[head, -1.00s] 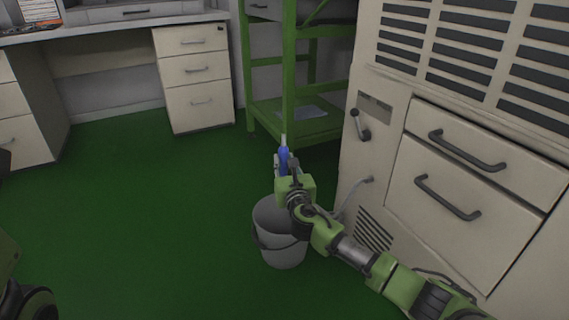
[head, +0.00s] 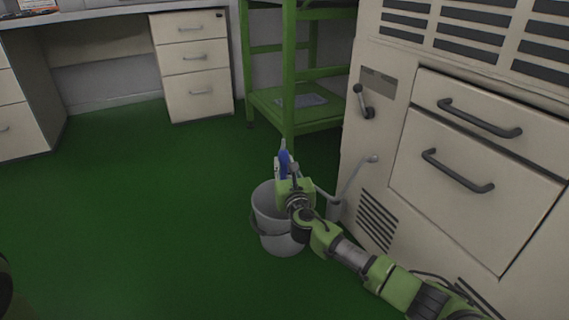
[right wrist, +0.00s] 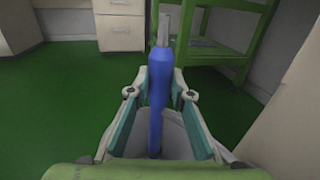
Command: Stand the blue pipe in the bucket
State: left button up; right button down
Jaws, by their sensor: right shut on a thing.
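The blue pipe (right wrist: 158,95) is between the fingers of my right gripper (right wrist: 158,98), which is shut on it. Its thinner grey tip (right wrist: 163,30) points up and away in the right wrist view. In the head view the blue pipe (head: 284,161) shows just above my right gripper (head: 286,170). The grey bucket (head: 264,210) stands on the floor below and behind the gripper, its opening partly covered by my arm. The bucket's pale rim also shows under the pipe in the right wrist view (right wrist: 180,138). I cannot tell how far the pipe's lower end is from the bucket.
A beige machine (head: 400,150) with drawers and handles stands close on the right, a grey pipe fitting (head: 345,190) at its side. A green shelf rack (head: 290,105) is behind the bucket. A desk with drawers (head: 193,65) is at the back left. Green floor on the left is clear.

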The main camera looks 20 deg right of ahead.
notch_tip(320, 180, down, 7)
jog(key=b, duration=0.4)
jog(key=shift+r, duration=0.2)
dwell(0.3)
jog(key=c, duration=1.7)
grip_release()
jog(key=shift+s, duration=0.1)
jog(key=s, duration=0.4)
jog(key=s+a, duration=0.1)
jog(key=s, duration=0.2)
jog(key=s+a, duration=0.1)
jog(key=s, duration=0.3)
jog(key=shift+s+a, duration=0.15)
jog(key=shift+s, duration=0.15)
